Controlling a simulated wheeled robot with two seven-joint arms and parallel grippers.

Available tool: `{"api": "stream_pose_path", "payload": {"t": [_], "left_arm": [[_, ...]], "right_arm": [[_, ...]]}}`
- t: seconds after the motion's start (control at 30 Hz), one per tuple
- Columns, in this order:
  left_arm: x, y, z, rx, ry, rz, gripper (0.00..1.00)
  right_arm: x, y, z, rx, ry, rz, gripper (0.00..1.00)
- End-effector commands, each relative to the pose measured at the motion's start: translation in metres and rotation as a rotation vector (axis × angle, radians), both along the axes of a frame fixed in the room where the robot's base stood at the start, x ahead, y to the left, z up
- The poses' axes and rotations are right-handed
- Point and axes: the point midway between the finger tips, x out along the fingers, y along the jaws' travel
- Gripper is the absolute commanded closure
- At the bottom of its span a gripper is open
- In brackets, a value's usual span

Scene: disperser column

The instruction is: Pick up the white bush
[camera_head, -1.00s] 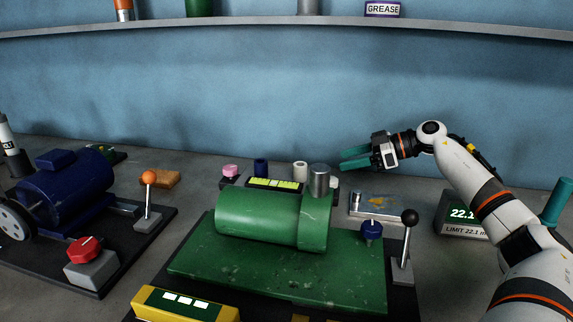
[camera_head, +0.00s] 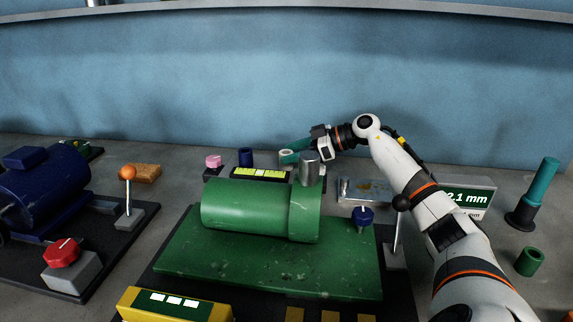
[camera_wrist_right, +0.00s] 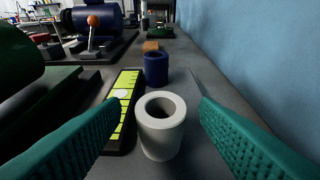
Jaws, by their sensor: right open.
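The white bush (camera_head: 288,158) is a short hollow cylinder standing upright behind the green machine. In the right wrist view the bush (camera_wrist_right: 161,132) is between the two teal fingers, with a gap on each side. My right gripper (camera_wrist_right: 159,104) is open, its fingers spread around the bush and not visibly touching it. In the head view the right gripper (camera_head: 296,151) reaches in from the right at the bush, and a teal finger shows behind it. My left gripper is not in view.
A blue bush (camera_head: 246,157) and a pink one (camera_head: 213,161) stand to the left. A yellow-green gauge strip (camera_head: 262,173) lies in front, beside the green cylinder (camera_head: 250,207) with its grey post (camera_head: 310,169). The blue wall (camera_head: 200,90) is close behind.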

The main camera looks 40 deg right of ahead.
Motion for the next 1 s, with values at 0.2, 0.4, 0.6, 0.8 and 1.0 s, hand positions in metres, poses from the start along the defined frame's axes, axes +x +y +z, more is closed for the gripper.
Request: {"api": "stream_pose_path", "payload": {"t": [0.2,0.4,0.6,0.8,1.0], "left_arm": [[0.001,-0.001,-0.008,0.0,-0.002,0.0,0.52],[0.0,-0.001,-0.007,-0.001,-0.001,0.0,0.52],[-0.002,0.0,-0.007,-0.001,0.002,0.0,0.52],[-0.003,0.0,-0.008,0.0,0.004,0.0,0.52],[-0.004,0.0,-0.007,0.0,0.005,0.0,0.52]], "right_arm": [[0.016,0.013,-0.009,0.001,-0.001,0.0,0.45],[0.016,0.013,-0.009,0.001,0.001,0.0,0.45],[0.016,0.013,-0.009,0.0,0.0,0.0,0.74],[0.016,0.013,-0.009,0.0,0.0,0.0,0.93],[0.016,0.012,-0.004,-0.001,-0.001,-0.001,0.93]]}}
